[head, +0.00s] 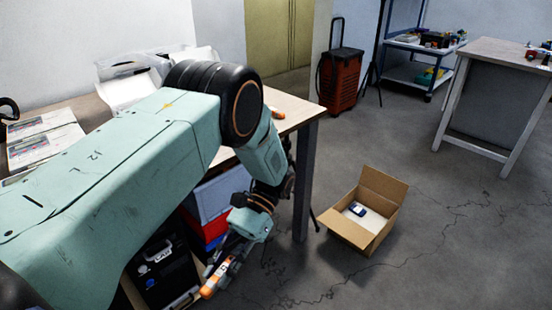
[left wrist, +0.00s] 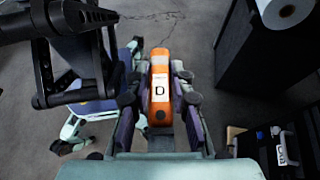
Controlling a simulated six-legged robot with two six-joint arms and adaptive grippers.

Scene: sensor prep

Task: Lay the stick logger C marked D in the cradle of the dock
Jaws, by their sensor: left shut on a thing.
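The stick logger is orange with a white label marked D, seen in the left wrist view (left wrist: 160,88) and as a small orange and white end in the head view (head: 212,280). My left gripper (head: 228,262) is shut on it; its fingers lie along both sides of the logger in the left wrist view (left wrist: 160,112). The gripper hangs low, beside the table and below its top. Black jointed links at the upper left of the left wrist view may be my right gripper; their state is unclear. I cannot make out the dock or its cradle.
A wooden table (head: 290,103) stands behind my left arm, which hides much of it. An open cardboard box (head: 345,238) with a dark blue and white item lies on the floor. A black case (head: 160,275) stands below the table. Floor right of the box is clear.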

